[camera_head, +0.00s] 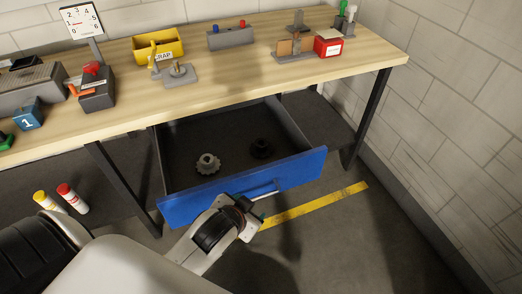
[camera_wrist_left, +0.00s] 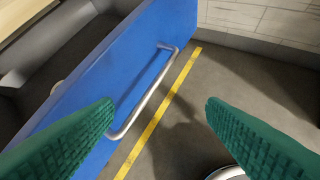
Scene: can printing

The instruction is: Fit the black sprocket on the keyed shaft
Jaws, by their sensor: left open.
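My right gripper is not in view.
The wooden bench (camera_head: 230,85) holds a yellow bin (camera_head: 170,48), a grey block with pegs (camera_head: 230,37), a red box (camera_head: 328,43) and other fixtures. Two bottles (camera_head: 72,198) stand at lower left. A yellow strip (camera_head: 315,204) marks open floor; a block wall stands right.

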